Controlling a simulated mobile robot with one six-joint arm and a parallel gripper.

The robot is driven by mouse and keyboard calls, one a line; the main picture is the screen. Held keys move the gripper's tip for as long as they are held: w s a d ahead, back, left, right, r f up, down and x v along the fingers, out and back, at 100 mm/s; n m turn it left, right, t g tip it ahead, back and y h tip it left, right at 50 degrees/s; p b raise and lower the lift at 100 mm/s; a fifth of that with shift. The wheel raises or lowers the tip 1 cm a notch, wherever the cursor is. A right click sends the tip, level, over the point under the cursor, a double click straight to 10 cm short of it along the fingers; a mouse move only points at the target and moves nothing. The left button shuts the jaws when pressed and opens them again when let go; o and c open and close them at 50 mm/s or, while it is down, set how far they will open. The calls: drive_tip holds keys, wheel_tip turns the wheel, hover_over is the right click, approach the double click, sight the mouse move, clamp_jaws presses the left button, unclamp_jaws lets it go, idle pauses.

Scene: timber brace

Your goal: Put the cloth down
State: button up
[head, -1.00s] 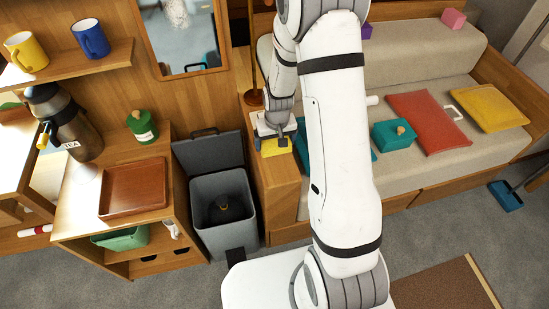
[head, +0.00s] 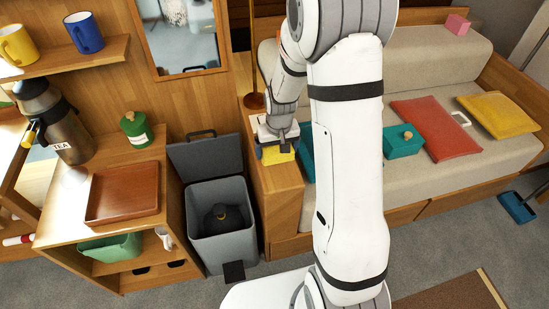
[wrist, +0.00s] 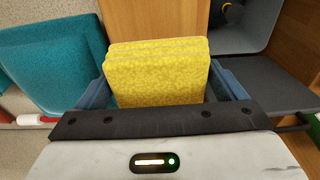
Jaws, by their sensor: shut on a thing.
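The cloth is a yellow folded pad with several layers, seen in the head view (head: 280,157) and large in the wrist view (wrist: 155,78). My gripper (head: 277,146) is shut on it. In the wrist view the blue fingers sit at the cloth's left and right sides. In the head view the cloth is at the wooden end ledge of the sofa (head: 277,178), beside the bin. I cannot tell whether the cloth touches the ledge or hangs just above it.
An open grey bin (head: 222,240) with a dark item inside stands left of the ledge. A teal cushion (wrist: 50,62) lies right of the ledge in the head view. A brown tray (head: 122,192) and a green canister (head: 136,130) stand on the left cabinet.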

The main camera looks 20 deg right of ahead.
sight(277, 157)
drive_tip(key=shift+f, duration=1.75)
drive_tip(key=shift+f+b, duration=0.15)
drive_tip(key=shift+b, duration=0.2)
drive_tip(key=o, duration=0.7)
